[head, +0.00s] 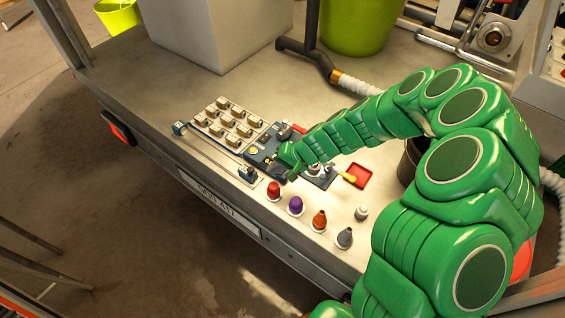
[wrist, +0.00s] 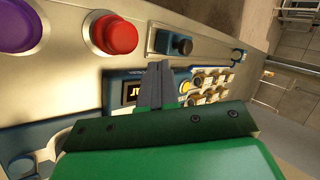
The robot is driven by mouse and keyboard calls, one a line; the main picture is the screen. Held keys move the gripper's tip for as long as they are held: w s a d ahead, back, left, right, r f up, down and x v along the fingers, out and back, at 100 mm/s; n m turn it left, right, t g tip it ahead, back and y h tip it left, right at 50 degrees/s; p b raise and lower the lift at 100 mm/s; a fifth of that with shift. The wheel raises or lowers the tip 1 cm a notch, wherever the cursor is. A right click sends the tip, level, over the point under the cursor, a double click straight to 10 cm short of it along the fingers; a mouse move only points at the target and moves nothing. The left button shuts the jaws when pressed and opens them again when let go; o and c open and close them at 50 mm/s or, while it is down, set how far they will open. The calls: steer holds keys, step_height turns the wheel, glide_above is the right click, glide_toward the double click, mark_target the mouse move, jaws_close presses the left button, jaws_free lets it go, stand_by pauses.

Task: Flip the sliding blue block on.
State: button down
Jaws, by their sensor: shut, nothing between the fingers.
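The blue block (head: 248,173) sits at the near right end of a long thin slide rail (head: 215,152) along the trailer's front edge. In the wrist view the block (wrist: 181,46) looks dark, on a pale plate just past the red button. A smaller blue piece (head: 180,128) marks the rail's far left end. My gripper (head: 292,174) is to the right of the block and apart from it, over the blue control box. In the wrist view my gripper's fingers (wrist: 152,82) are together and empty, in front of the box's lit display (wrist: 131,91), partly hiding it.
A red button (head: 273,188) stands close to the block, with purple (head: 296,204), orange (head: 319,219) and grey (head: 344,237) knobs in a row. Beyond the rail is a panel of several switches (head: 228,124). A red tray (head: 358,174) lies right of my gripper.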

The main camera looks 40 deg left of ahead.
mark_target(253, 172)
steer(key=shift+s+a+f, duration=0.15)
steer(key=shift+s+a, duration=0.15)
steer(key=shift+a, duration=0.35)
steer(key=shift+s+a+f, duration=0.2)
steer(key=shift+s+a, duration=0.15)
steer(key=shift+a, duration=0.25)
steer(key=shift+s+a+f, duration=0.15)
steer(key=shift+s+a, duration=0.15)
steer(key=shift+a, duration=0.35)
steer(key=shift+a, duration=0.1)
steer(key=shift+a, duration=0.55)
steer(key=a, duration=2.2)
steer(key=shift+f, duration=0.1)
